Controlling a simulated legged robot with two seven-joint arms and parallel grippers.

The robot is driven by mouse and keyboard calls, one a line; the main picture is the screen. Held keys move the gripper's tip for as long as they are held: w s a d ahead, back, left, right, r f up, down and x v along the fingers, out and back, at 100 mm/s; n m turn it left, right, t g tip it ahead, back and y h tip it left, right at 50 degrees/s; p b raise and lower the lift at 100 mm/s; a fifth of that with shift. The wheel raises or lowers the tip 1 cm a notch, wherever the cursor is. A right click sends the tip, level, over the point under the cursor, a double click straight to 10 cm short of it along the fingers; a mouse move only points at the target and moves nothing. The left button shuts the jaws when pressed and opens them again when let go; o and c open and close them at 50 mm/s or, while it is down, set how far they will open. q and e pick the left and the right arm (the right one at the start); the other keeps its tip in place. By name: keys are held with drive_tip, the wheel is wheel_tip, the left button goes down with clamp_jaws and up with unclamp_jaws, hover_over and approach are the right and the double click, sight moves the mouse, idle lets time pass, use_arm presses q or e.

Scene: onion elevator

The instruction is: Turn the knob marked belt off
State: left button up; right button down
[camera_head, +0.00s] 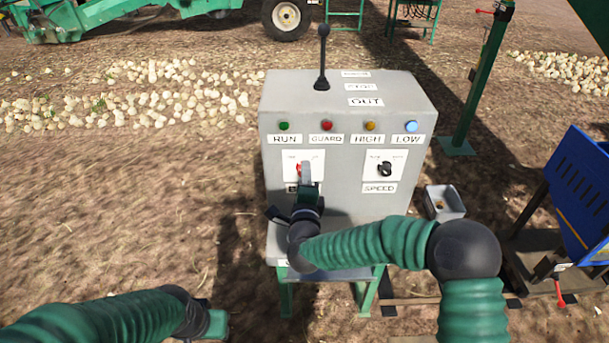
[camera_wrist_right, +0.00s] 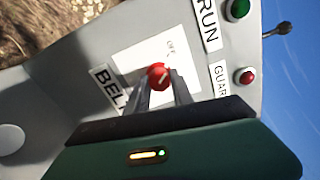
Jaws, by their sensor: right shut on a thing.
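The red belt knob (camera_wrist_right: 158,75) sits on a white plate on the grey control box, beside a label (camera_wrist_right: 106,88) whose visible letters read BEL. My right gripper (camera_wrist_right: 160,88) has one finger on each side of the knob and is shut on it. A pale mark runs slantwise across the knob's face; OFF is printed on the plate. In the head view the knob (camera_head: 298,170) is partly hidden by my right gripper (camera_head: 305,172), and its label is mostly covered. My left gripper (camera_head: 216,324) hangs low at the bottom left, away from the box; its fingers cannot be made out.
A black speed knob (camera_head: 385,169) sits right of the belt knob. Green, red, amber and blue lamps line the panel above. A black lever (camera_head: 323,60) stands on the box top. A small grey tray (camera_head: 445,202) and a blue machine (camera_head: 580,185) stand to the right.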

drive_tip(key=shift+s+f+n, duration=0.1)
drive_tip(key=shift+f+n, duration=0.3)
drive_tip(key=shift+n, duration=0.6)
drive_tip(key=shift+a, duration=0.1)
drive_tip(key=c, duration=1.3)
unclamp_jaws()
drive_tip(key=shift+o, duration=1)
drive_tip(key=shift+r, duration=0.2)
drive_tip(key=s, duration=1.6)
drive_tip(key=shift+s+b, duration=0.35)
